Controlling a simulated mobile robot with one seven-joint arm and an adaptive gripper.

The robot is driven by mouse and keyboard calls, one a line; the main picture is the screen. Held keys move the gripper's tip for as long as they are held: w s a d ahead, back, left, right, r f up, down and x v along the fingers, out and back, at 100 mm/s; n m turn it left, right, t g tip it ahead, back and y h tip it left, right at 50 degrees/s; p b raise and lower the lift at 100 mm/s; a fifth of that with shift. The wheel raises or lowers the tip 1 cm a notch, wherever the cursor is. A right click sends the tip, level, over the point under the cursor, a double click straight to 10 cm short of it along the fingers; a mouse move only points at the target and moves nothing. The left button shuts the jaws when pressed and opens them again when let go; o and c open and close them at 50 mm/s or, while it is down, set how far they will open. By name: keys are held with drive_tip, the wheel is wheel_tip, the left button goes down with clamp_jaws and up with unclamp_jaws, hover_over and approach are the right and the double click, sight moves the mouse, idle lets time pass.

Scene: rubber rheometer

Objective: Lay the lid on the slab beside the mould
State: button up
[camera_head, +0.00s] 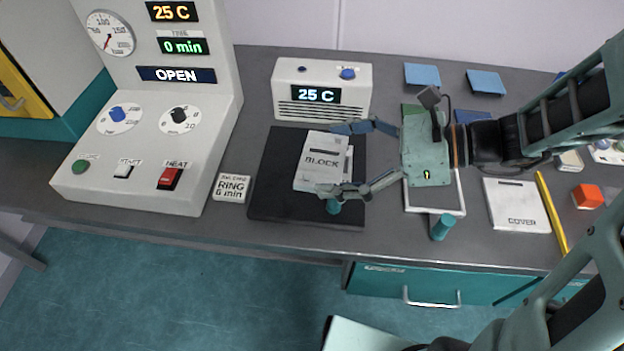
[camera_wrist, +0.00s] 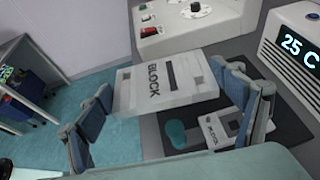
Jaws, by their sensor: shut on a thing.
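The lid, a pale grey plate marked BLOCK (camera_head: 326,145), is held between the fingers of my gripper (camera_head: 352,158), over the dark slab (camera_head: 275,185). In the wrist view the lid (camera_wrist: 168,85) spans between the two blue-padded fingers. Below it in that view, a smaller-looking pale piece, also marked BLOCK (camera_wrist: 222,132), sits on the slab; I take it for the mould. A teal handle (camera_wrist: 176,134) stands beside it. In the head view the lid and fingers largely hide the mould. The lid appears raised above it.
A control box reading 25 C (camera_head: 322,92) stands behind the slab. A RING card (camera_head: 231,187) and the large rheometer (camera_head: 150,130) are to the left. A COVER plate (camera_head: 516,205), a yellow bar (camera_head: 552,212) and an orange cube (camera_head: 587,196) lie to the right.

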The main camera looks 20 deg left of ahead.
sight(319, 170)
drive_tip(key=s, duration=0.1)
drive_tip(key=s+a, duration=0.1)
drive_tip(key=s+n+g, duration=0.1)
drive_tip(key=shift+a+f+b, duration=0.15)
drive_tip(key=shift+f+b, duration=0.1)
drive_tip(key=shift+b, duration=0.05)
drive_tip(key=shift+w+a+f, duration=0.1)
drive_tip(key=shift+a, duration=0.2)
drive_tip(key=w+a+f, duration=0.4)
drive_tip(key=w+a+f+b, duration=0.1)
drive_tip(key=w+a+f, duration=0.3)
drive_tip(key=w+f, duration=0.1)
drive_tip(key=shift+w+a, duration=0.2)
drive_tip(key=shift+a, duration=0.1)
drive_tip(key=shift+w+a+f, duration=0.2)
drive_tip(key=shift+f, duration=0.15)
drive_tip(key=shift+f+b, duration=0.3)
drive_tip(key=shift+f, duration=1.15)
